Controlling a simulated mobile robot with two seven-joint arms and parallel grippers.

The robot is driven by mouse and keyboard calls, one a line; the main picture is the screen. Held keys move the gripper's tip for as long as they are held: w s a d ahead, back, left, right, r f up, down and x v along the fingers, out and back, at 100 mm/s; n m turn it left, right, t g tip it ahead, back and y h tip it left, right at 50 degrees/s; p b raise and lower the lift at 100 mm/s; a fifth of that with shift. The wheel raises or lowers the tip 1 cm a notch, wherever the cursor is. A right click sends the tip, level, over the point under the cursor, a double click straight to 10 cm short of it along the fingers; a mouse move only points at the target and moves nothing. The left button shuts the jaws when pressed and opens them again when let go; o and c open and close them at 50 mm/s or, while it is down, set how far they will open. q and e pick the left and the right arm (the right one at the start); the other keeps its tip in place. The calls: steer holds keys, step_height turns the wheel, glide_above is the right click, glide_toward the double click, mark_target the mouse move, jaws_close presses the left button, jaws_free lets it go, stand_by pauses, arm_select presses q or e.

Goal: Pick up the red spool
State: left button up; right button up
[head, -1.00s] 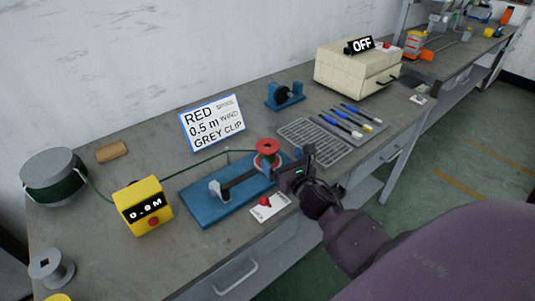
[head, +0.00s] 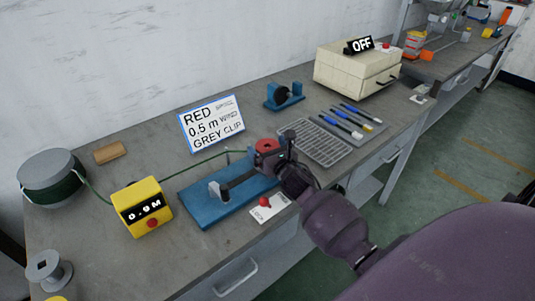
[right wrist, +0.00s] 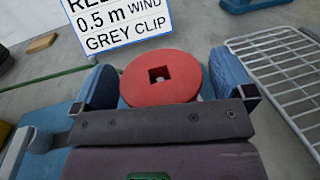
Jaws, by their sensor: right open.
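The red spool (head: 264,146) stands on the blue winding stand (head: 205,207). In the right wrist view the spool (right wrist: 145,80) shows its round red top with a square hole. My right gripper (head: 272,145) is open, with one blue finger on each side of the spool (right wrist: 160,70). Whether the fingers touch it cannot be told. The spool's lower part is hidden by my gripper in the head view. A green cable runs from the left toward the stand. My left gripper is not in view.
A sign (head: 212,124) reads RED SPOOL, 0.5 m WIND, GREY CLIP. A yellow counter box (head: 142,206) reads 0.9 M. A wire rack (head: 318,142) is close to the right of the spool. A LOCK plate with a red knob (head: 264,202) lies in front. A grey spool (head: 50,270) stands at lower left.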

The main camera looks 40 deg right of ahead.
steer(key=shift+c, duration=0.5)
steer(key=c, duration=0.8)
